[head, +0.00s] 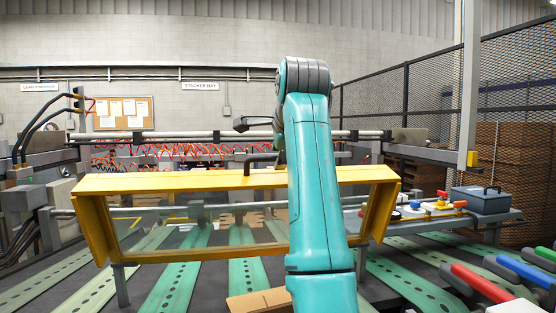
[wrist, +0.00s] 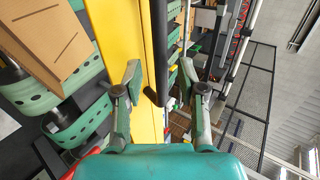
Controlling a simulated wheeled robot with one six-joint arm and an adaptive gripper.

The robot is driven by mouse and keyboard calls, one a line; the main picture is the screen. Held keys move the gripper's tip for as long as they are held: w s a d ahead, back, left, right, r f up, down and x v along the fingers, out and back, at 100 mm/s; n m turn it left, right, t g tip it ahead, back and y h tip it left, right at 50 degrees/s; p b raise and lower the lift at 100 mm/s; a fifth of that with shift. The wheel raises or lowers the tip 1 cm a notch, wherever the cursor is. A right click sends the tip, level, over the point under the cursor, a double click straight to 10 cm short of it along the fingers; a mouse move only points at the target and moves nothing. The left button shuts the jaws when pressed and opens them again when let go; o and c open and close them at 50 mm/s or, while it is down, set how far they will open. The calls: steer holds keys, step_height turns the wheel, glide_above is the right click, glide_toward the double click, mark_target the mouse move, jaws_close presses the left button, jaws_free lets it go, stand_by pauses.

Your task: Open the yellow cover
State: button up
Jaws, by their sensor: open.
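The yellow cover (head: 200,182) is a wide yellow frame with a clear pane, standing across the conveyor in the head view; its lower edge hangs above the belts. Its dark handle (head: 262,158) sits on the top bar, just left of my arm. In the wrist view, the cover's yellow bar (wrist: 142,50) runs top to bottom, and the black handle (wrist: 158,75) shows beside it. My gripper (wrist: 160,72) is open, its two fingers apart, with the handle showing between them. I cannot tell whether a finger touches the handle. In the head view my arm hides most of the gripper.
Green perforated belts (head: 170,280) run under the cover. A cardboard sheet (head: 258,302) lies in front, partly behind my arm. On the right are a side table with a grey toolbox (head: 480,200), coloured-handled levers (head: 482,283) and a mesh fence (head: 430,100).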

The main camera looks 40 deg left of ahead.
steer(key=v, duration=0.9)
